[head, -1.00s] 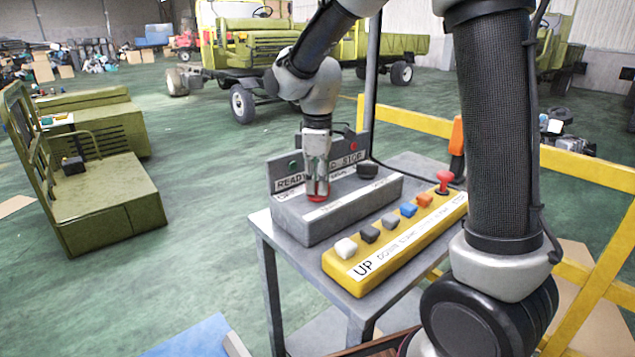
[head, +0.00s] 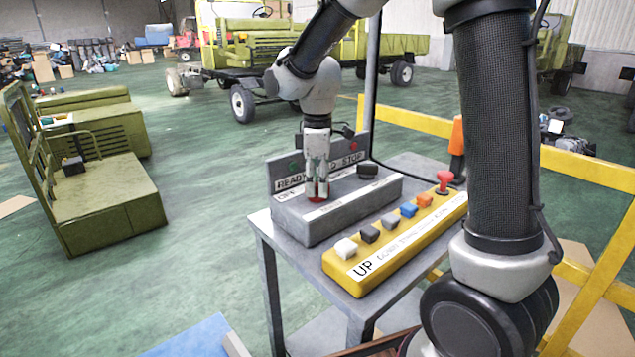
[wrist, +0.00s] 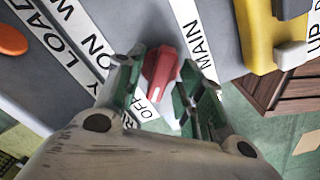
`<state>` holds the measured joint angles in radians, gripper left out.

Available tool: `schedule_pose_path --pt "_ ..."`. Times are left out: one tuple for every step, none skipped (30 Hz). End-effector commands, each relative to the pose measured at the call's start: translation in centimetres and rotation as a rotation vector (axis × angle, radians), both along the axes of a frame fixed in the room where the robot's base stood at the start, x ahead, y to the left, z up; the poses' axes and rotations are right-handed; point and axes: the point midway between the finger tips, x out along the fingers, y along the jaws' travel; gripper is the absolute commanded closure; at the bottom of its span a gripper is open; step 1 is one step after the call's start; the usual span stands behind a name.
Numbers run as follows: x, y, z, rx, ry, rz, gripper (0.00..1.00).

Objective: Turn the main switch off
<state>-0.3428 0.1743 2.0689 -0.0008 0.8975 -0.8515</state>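The main switch is a red knob (wrist: 163,76) with a white mark, on a grey panel box (head: 335,213). A MAIN label (wrist: 198,38) is beside it in the wrist view. The knob's marked end points towards the OFF label (wrist: 150,108). My gripper (wrist: 163,92) reaches down over the knob, with one finger on each side. The fingers stand apart, with narrow gaps showing beside the knob; contact cannot be told. In the head view my gripper (head: 318,194) largely hides the knob (head: 320,191).
A black knob (head: 368,171) is on the same box to the right. A yellow button box (head: 392,243) with several coloured buttons and a red mushroom button (head: 444,180) sits in front on the grey table (head: 262,228). A yellow rail (head: 580,165) stands behind.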

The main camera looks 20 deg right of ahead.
Motion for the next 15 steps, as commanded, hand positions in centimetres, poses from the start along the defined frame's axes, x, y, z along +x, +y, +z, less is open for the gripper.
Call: schedule_pose_path --pt "0.0 0.0 0.0 0.000 0.000 0.000 0.62" --pt "0.0 0.0 0.0 0.000 0.000 -0.001 0.62" --pt "0.0 0.0 0.0 0.000 0.001 -0.001 0.62" --pt "0.0 0.0 0.0 0.000 0.001 -0.001 0.62" --pt "0.0 0.0 0.0 0.000 0.000 -0.001 0.62" --pt "0.0 0.0 0.2 0.001 0.000 -0.001 0.62" --pt "0.0 0.0 0.4 0.001 -0.001 -0.001 0.62" --pt "0.0 0.0 0.7 0.001 -0.001 -0.001 0.62" --pt "0.1 0.0 1.2 0.001 -0.001 -0.001 0.62" --pt "0.1 0.0 1.6 0.001 -0.003 -0.001 0.62" --pt "0.1 0.0 2.2 0.002 -0.003 -0.001 0.62" --pt "0.1 0.0 3.0 0.002 -0.004 -0.001 0.62" --pt "0.1 0.0 3.7 0.002 -0.004 -0.001 0.62" --pt "0.1 0.0 4.4 0.002 -0.005 -0.001 0.62" --pt "0.1 0.0 5.4 0.002 -0.004 -0.001 0.62"
